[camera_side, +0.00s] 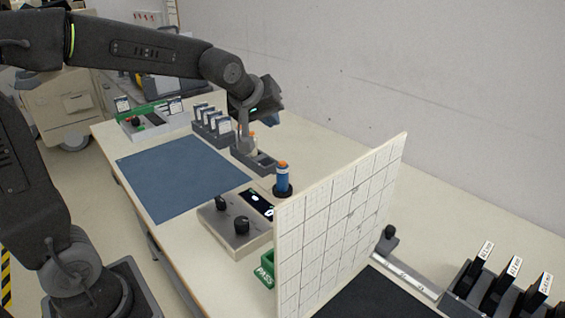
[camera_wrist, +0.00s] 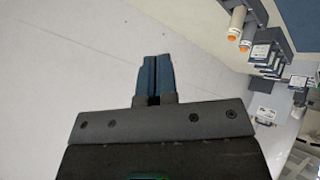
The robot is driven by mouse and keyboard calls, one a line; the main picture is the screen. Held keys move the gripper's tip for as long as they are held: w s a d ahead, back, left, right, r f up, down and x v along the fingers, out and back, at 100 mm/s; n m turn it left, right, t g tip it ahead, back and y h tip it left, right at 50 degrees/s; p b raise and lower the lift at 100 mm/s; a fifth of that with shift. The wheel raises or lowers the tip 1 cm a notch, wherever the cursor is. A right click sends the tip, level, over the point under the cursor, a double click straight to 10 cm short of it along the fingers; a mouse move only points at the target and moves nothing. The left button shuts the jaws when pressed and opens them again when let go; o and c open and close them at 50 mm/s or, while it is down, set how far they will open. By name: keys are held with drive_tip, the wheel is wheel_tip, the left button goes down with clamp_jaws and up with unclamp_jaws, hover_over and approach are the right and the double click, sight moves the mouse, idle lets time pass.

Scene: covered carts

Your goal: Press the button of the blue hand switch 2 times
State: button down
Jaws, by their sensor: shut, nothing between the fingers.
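The blue hand switch (camera_side: 283,180) stands upright in a round black holder on the table, with an orange button (camera_side: 283,165) on top. It is just left of the white gridded panel and is not seen in the wrist view. My gripper (camera_wrist: 153,62) is shut and empty, its blue-grey fingers together in front of a pale surface. In the side view the gripper is high, up and left of the blue switch, clearly apart from it; its fingertips are hard to make out there.
The gridded panel (camera_side: 340,232) stands upright close to the blue switch. A control box (camera_side: 236,222) with knobs is in front. The blue mat (camera_side: 180,176) is clear.

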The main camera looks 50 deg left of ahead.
sight(280, 162)
drive_tip(key=w, duration=0.1)
drive_tip(key=w+n, duration=0.1)
drive_tip(key=w+a, duration=0.1)
drive_tip(key=shift+w+a+f+n+t, duration=0.1)
drive_tip(key=shift+w+f+n+t, duration=0.15)
drive_tip(key=shift+w+n+t, duration=0.1)
drive_tip(key=shift+f, duration=0.1)
drive_tip(key=shift+f, duration=4.35)
drive_tip(key=shift+f, duration=0.15)
drive_tip(key=shift+f, duration=0.25)
drive_tip(key=shift+f, duration=0.45)
drive_tip(key=shift+r, duration=0.9)
